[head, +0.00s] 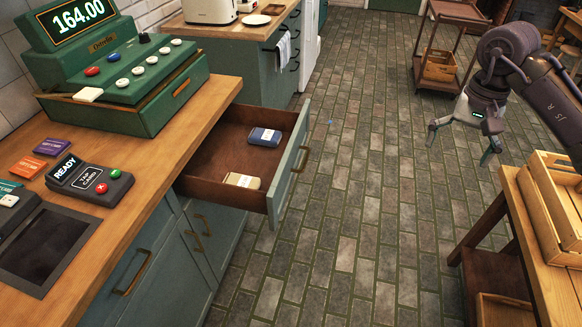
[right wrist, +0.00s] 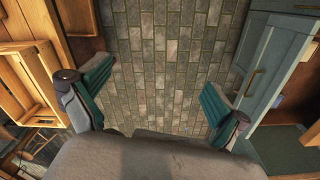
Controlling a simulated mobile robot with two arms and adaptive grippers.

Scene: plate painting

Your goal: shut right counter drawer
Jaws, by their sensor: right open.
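The right counter drawer (head: 228,168) stands pulled out from the counter, over the floor. It has a brown wooden inside and a green-grey front (head: 289,170) with a brass handle (head: 302,158). A blue item (head: 265,137) and a cream item (head: 242,181) lie in it. My right gripper (head: 462,142) is open and empty above the floor, to the right of the drawer and well apart from it. Its open fingers (right wrist: 158,100) also show in the right wrist view, with only floor between them. My left gripper is not in view.
A green cash register (head: 120,75) and a card reader (head: 90,182) stand on the wooden counter (head: 140,155). A table (head: 520,215) with a wooden crate (head: 548,205) stands at the right. A trolley (head: 452,12) is at the back. The tiled floor between drawer and table is clear.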

